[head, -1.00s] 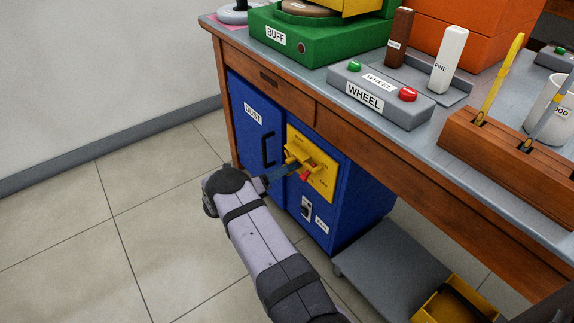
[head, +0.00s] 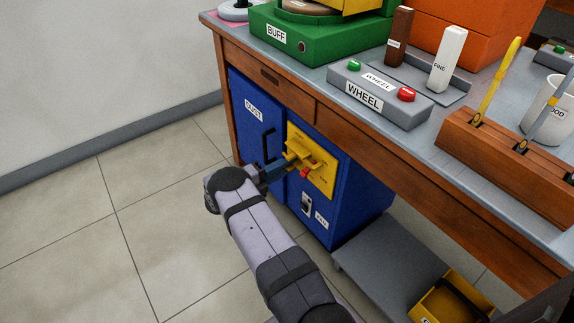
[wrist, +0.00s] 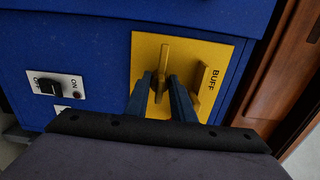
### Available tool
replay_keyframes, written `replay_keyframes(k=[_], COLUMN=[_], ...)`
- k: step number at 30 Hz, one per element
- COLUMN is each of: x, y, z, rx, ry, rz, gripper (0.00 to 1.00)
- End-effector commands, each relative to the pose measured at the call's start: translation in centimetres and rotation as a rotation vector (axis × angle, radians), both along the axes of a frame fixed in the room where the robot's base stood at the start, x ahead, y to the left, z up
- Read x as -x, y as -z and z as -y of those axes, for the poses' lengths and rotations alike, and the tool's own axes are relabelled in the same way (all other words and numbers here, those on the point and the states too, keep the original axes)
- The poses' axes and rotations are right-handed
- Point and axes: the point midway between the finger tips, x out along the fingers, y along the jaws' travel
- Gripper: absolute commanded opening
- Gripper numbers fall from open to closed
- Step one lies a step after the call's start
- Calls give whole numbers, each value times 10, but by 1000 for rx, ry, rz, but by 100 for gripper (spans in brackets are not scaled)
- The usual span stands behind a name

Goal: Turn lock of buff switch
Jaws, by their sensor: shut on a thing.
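The yellow switch plate (head: 325,183), lettered BUFF, is mounted on the front of the blue cabinet. It also shows in the wrist view (wrist: 143,50). A yellow handle (wrist: 164,56) stands out from the plate, between my two blue fingers. My gripper (wrist: 162,84) is shut on this handle; the fingertips hide part of it. A second yellow raised piece (wrist: 209,88) stands right of the fingers, beside the BUFF lettering. In the head view my gripper (head: 284,166) meets the plate from the left. A small red part (head: 305,173) shows just below the handle.
The blue cabinet (head: 250,135) has a black door handle (head: 268,146) close to my gripper. A black ON/OFF rocker switch (wrist: 46,84) is at left in the wrist view. The wooden desk (head: 350,135) overhangs the cabinet. A grey platform (head: 375,255) stands at lower right.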

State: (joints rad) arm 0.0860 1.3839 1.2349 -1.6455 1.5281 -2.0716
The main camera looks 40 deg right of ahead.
Motion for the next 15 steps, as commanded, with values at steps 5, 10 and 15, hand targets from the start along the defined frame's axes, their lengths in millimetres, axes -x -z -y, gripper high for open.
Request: replay_keyframes(k=[5, 10, 15], x=[1, 1, 1], y=[2, 2, 2], z=[-2, -2, -2], rx=[-2, -2, -2], ry=[0, 0, 0], rz=[-35, -42, -41], gripper=[0, 0, 0])
